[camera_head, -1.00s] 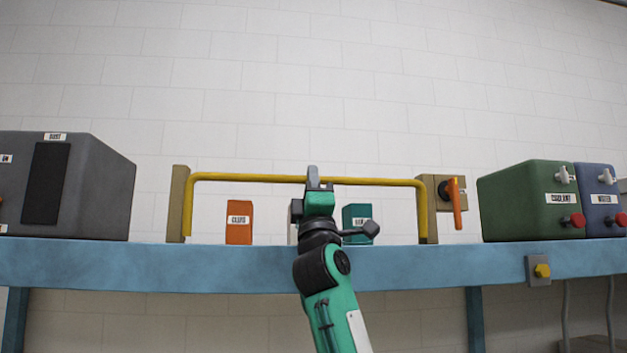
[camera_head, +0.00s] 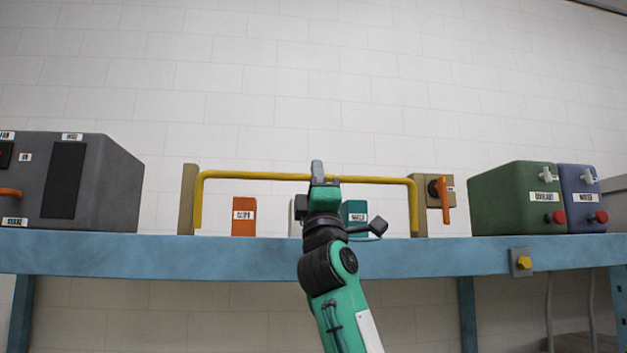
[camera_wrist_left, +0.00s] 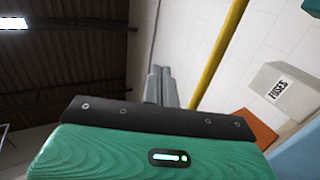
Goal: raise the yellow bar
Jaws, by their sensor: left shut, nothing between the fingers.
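The yellow bar (camera_head: 250,175) is a wide U-shaped handle in the head view, its top rail level between two tan posts (camera_head: 188,200) above a blue shelf. My left gripper (camera_head: 317,172) is in front of the middle of the rail, its fingertips pointing up and overlapping the rail in the picture. In the left wrist view the grey fingers (camera_wrist_left: 160,85) are together with nothing between them, and the yellow bar (camera_wrist_left: 217,55) runs diagonally to their right, with a gap showing. My right gripper is in neither view.
The blue shelf (camera_head: 240,258) carries an orange box (camera_head: 244,223), a teal box (camera_head: 354,211), a grey machine (camera_head: 112,185) and a green unit (camera_head: 500,198). The wall above is clear.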

